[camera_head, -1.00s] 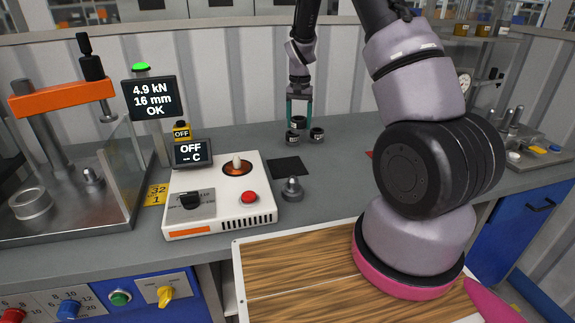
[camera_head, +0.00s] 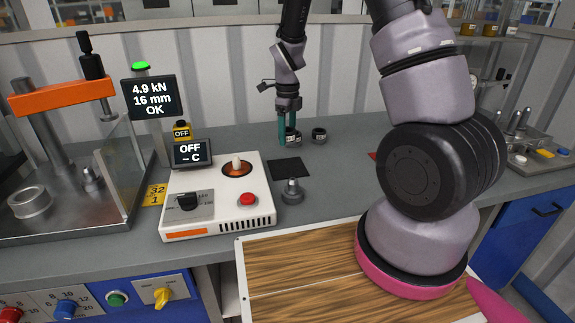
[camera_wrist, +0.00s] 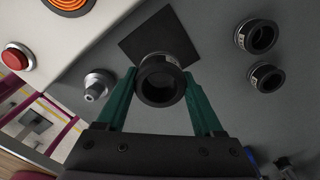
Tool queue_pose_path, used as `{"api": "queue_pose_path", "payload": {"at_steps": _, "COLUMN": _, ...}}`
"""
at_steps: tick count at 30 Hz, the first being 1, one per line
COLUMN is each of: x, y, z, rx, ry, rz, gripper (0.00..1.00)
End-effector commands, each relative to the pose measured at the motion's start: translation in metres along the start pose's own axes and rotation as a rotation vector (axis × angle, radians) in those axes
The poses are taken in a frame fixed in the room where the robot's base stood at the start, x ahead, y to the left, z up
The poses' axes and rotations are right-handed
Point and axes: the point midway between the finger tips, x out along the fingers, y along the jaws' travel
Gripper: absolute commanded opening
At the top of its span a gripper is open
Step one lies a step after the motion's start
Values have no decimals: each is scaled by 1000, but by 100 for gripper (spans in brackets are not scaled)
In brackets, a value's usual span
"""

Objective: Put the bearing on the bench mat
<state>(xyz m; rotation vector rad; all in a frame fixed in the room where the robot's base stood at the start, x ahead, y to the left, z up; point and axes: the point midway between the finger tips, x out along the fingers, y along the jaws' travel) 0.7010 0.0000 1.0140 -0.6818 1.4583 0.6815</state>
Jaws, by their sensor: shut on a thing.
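My gripper (camera_head: 290,142) has green fingers and points down above the bench, behind the bench mat. In the wrist view my gripper (camera_wrist: 165,95) is shut on a dark ring-shaped bearing (camera_wrist: 160,90), whose open bore faces the camera. The bench mat is a thin black square on the grey bench (camera_head: 287,168). In the wrist view the held bearing overlaps the near edge of the bench mat (camera_wrist: 152,36). The gap between bearing and bench cannot be told exactly.
Two similar dark rings, one here (camera_wrist: 256,36) and a smaller one (camera_wrist: 265,76), stand to the right. A metal stepped fitting (camera_head: 292,190) stands in front of the mat. A white hotplate unit (camera_head: 218,205) with a red button is left of it. A wooden board (camera_head: 300,275) lies nearest.

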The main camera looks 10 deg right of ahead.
Motion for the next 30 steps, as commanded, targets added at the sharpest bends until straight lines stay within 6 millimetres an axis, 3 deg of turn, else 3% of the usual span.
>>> {"api": "queue_pose_path", "payload": {"at_steps": 6, "x": 42, "y": 0, "z": -1, "rx": 4, "ry": 3, "rz": 4, "gripper": 20}}
{"api": "queue_pose_path", "payload": {"at_steps": 13, "x": 60, "y": 0, "z": -1, "rx": 2, "ry": 2, "rz": 2, "gripper": 20}}
{"api": "queue_pose_path", "payload": {"at_steps": 18, "x": 85, "y": 0, "z": -1, "rx": 1, "ry": 4, "rz": 3, "gripper": 20}}
{"api": "queue_pose_path", "payload": {"at_steps": 30, "x": 92, "y": 0, "z": 0, "rx": 1, "ry": 1, "rz": 1, "gripper": 20}}
